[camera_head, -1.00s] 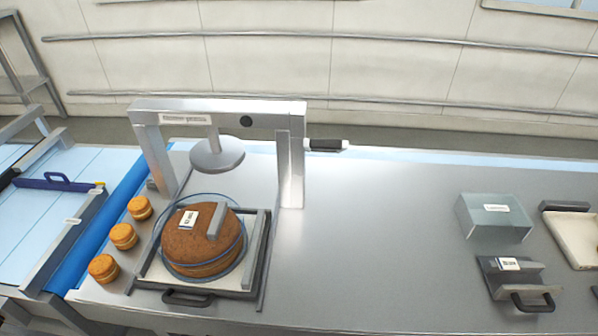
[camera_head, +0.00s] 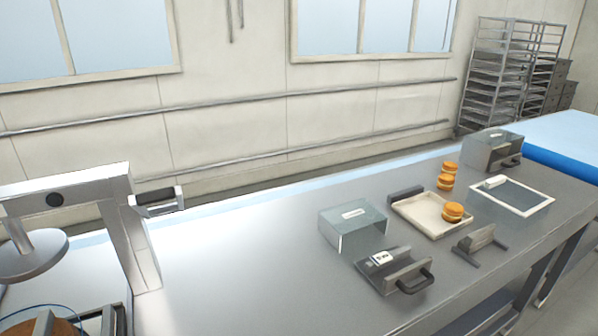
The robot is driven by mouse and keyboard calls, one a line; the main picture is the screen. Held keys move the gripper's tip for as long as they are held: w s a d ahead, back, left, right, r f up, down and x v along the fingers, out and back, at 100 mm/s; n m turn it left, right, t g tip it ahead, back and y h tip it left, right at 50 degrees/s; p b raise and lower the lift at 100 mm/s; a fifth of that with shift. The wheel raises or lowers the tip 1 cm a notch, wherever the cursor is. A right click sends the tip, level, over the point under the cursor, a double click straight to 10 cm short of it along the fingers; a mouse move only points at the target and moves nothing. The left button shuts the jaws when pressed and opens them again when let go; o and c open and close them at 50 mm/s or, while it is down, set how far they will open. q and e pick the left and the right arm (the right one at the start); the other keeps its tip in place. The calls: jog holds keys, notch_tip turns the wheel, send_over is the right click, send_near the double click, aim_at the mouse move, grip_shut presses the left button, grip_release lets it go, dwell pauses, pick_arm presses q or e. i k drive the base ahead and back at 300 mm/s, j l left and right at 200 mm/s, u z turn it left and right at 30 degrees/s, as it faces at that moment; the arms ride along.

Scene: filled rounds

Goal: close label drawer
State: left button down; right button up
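A label drawer (camera_head: 407,273) is pulled out of a grey translucent box (camera_head: 352,227) right of the middle of the bench. The drawer has a dark handle (camera_head: 417,284) facing the front right. A small white label (camera_head: 381,258) lies in it. The box has a white tag on top. Neither of my grippers is in view.
A press frame (camera_head: 135,230) with a round plate stands at the left, a dark-handled lever on its side. A cream tray (camera_head: 425,213) with a filled round (camera_head: 452,212), a white-rimmed panel (camera_head: 512,197) and another box (camera_head: 493,150) lie right. The middle bench is bare.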

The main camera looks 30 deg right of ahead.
aim_at(391, 277)
jog(key=z, duration=1.75)
